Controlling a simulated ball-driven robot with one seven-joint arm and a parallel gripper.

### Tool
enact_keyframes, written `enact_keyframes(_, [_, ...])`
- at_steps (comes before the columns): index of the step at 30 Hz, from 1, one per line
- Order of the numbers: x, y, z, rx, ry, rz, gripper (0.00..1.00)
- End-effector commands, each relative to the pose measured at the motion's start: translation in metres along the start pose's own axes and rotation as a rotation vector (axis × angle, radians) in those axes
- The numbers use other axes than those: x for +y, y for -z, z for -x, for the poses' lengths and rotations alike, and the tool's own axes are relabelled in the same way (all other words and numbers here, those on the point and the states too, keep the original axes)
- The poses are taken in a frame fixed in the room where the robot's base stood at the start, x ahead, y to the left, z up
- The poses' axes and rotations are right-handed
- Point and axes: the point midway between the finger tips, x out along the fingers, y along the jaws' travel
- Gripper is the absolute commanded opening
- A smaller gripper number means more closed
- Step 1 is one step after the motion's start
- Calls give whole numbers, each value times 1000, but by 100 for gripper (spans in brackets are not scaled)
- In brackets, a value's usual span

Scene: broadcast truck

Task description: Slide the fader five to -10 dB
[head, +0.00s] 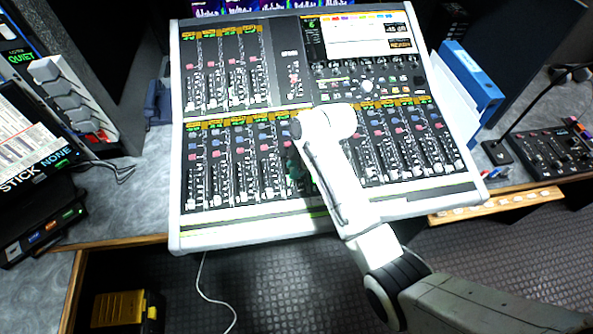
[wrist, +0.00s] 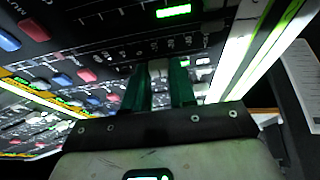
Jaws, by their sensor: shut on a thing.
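The mixing console (head: 255,228) fills the middle of the head view, with a lower row of channel strips and their faders (head: 245,185). My gripper (head: 297,168) is down at the lower strips, around the fifth from the left, mostly hidden under my white arm. In the wrist view its two green fingers (wrist: 159,72) stand close together on the panel, with a small pale fader cap (wrist: 158,68) between them. The gripper is shut on this cap. Fader five's scale marks are too small and covered to read its setting.
A second fader bank (head: 225,75) and a lit screen (head: 357,35) are on the console's upper part. A blue binder (head: 470,80) stands at its right edge. A small mixer with a microphone (head: 550,150) is farther right.

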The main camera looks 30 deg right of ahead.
Motion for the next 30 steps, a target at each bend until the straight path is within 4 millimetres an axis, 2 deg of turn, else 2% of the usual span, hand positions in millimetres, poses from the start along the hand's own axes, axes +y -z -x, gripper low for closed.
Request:
enact_keyframes(2, [-1, -1, -1, -2, 3, -1, 0])
enact_keyframes(3, [-1, -1, -1, -2, 3, -1, 26])
enact_keyframes(11, [0, 0, 0, -1, 1, 0, 51])
enact_keyframes(20, [0, 0, 4, 0, -2, 0, 51])
enact_keyframes(23, [1, 0, 13, 0, -3, 1, 51])
enact_keyframes(30, [0, -1, 58, -1, -5, 1, 51])
